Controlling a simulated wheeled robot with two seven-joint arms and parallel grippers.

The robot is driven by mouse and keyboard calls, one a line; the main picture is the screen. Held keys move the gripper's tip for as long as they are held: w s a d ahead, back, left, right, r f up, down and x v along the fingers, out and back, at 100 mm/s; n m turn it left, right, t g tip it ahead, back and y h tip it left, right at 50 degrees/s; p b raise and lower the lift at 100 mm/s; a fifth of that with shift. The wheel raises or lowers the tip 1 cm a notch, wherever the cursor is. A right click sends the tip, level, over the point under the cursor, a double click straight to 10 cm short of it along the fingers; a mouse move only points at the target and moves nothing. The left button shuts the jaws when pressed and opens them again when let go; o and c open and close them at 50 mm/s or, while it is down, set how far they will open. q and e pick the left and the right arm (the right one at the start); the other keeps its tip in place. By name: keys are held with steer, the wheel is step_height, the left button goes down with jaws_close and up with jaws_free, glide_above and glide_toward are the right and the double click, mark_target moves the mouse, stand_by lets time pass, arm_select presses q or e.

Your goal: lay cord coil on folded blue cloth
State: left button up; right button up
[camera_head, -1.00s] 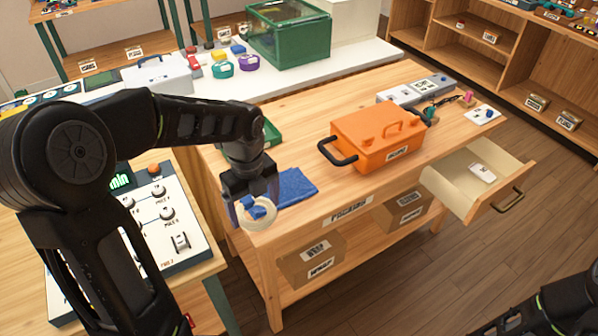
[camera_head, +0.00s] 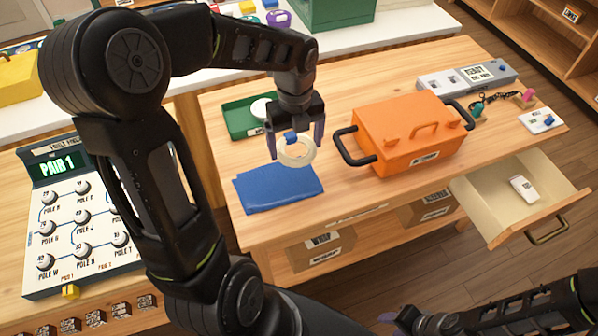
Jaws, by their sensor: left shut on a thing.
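The cord coil (camera_head: 299,155) is a cream ring with a blue piece on it. My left gripper (camera_head: 294,145) is shut on it and holds it above the table, near the back right edge of the cloth. The folded blue cloth (camera_head: 270,190) lies flat near the front left of the wooden table. The coil looks raised, though its exact height above the table is hard to tell. My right gripper (camera_head: 398,318) shows only in part at the bottom edge, and its fingers are not clear.
An orange toolbox (camera_head: 410,135) with black handles stands right of the coil. A green tray (camera_head: 240,122) holding a white round thing lies behind the cloth. An open drawer (camera_head: 515,190) juts out at the front right. A switch panel (camera_head: 75,215) stands at left.

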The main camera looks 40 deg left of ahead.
arm_select(q)
glide_above(296, 179)
steer(key=shift+w+f, duration=0.15)
steer(key=shift+f, duration=3)
steer(key=shift+f, duration=0.1)
steer(key=shift+f+p, duration=0.35)
steer(key=shift+f, duration=1.45)
steer(key=shift+f+b, duration=0.35)
steer(key=shift+f, duration=0.2)
steer(key=o, duration=1.2)
steer(key=shift+f, duration=0.1)
